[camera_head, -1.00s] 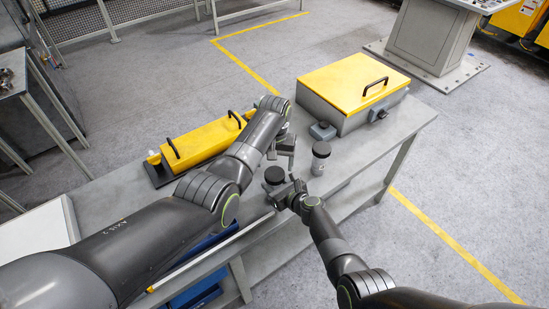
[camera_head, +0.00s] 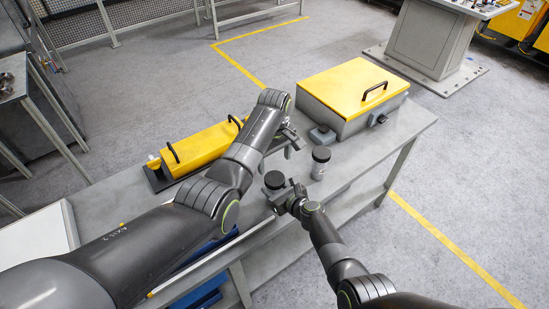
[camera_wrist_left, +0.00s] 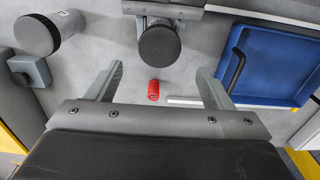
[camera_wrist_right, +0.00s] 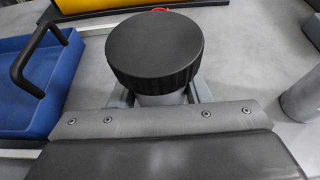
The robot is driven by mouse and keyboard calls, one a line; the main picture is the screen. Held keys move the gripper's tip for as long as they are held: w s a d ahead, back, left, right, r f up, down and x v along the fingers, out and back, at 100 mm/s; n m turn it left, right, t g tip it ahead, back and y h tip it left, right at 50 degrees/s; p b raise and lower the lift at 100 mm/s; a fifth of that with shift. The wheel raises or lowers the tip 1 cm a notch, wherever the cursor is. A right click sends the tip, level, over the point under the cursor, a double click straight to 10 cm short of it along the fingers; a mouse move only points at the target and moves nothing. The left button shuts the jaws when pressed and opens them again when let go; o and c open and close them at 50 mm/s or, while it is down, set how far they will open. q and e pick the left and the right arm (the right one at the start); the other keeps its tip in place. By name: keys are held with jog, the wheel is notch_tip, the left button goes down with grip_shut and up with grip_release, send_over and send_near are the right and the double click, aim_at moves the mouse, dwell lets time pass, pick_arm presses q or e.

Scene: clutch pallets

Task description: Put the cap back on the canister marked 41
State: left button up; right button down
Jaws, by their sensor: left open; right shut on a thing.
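A grey canister with a wide black cap (camera_head: 273,180) is in my right gripper (camera_head: 284,193), upright near the table's front edge. In the right wrist view the black cap (camera_wrist_right: 155,48) sits on top and hides most of the body and fingertips. The left wrist view shows this cap (camera_wrist_left: 160,45) beyond my left fingers. My left gripper (camera_head: 290,152) is open and empty, above the table behind the held canister. A second canister with a dark cap (camera_head: 319,165) stands to the right; it also shows in the left wrist view (camera_wrist_left: 40,35). No number is readable.
A grey box with a yellow lid (camera_head: 350,87) stands at the table's back right. A yellow case (camera_head: 205,146) lies behind my left arm. A blue tray (camera_wrist_left: 270,65) and a small red coil (camera_wrist_left: 153,90) show in the left wrist view.

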aim_at(274, 178)
pick_arm(q)
jog(key=shift+f, duration=4)
jog(key=c, duration=1)
jog(key=m, duration=0.5)
jog(key=shift+m, duration=0.3)
jog(key=m, duration=0.4)
